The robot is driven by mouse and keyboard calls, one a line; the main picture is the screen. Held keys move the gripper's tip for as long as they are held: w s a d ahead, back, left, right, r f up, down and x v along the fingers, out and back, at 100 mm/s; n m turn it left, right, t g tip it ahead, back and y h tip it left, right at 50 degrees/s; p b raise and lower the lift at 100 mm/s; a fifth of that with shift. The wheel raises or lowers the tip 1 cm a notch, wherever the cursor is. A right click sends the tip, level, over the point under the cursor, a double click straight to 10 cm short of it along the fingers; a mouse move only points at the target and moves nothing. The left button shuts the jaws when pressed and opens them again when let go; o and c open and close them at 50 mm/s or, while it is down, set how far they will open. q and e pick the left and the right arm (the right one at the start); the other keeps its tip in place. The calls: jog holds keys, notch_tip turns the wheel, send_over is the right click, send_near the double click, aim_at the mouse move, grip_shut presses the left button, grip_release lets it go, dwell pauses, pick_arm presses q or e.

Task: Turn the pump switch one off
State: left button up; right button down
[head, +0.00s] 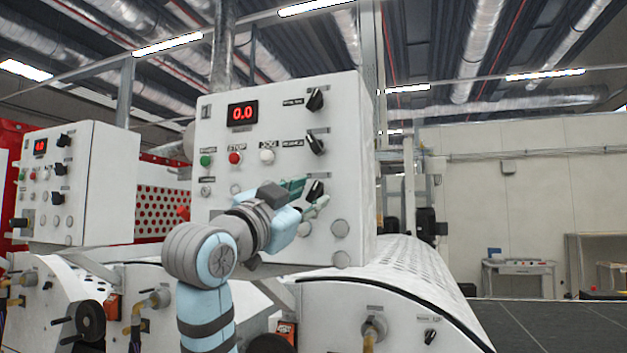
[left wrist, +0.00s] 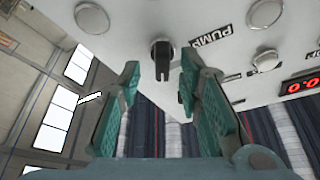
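The pump switch is a black rotary knob (head: 315,188) low on the right side of the white control panel (head: 225,150) marked 1. In the left wrist view the fingertips (left wrist: 160,72) stand on either side of the knob, with a gap on both sides. I cannot tell how far they reach along it. My right gripper is not in view.
Two more black knobs (head: 315,100) sit above the pump switch. A red display (head: 242,113) reads 0.0, with green, red and white buttons below it. A similar panel (head: 85,185) stands at the left. A white perforated drum cover (head: 395,262) lies below right.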

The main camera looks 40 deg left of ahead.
aim_at(315, 192)
pick_arm(q)
jog(key=shift+w+a+r, duration=0.15)
jog(key=shift+w+r, duration=0.4)
jog(key=shift+w, duration=0.25)
jog(key=shift+w+a+f, duration=0.1)
jog(key=shift+w, duration=0.05)
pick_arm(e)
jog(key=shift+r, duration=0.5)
pick_arm(q)
jog(key=shift+w, duration=0.1)
grip_shut()
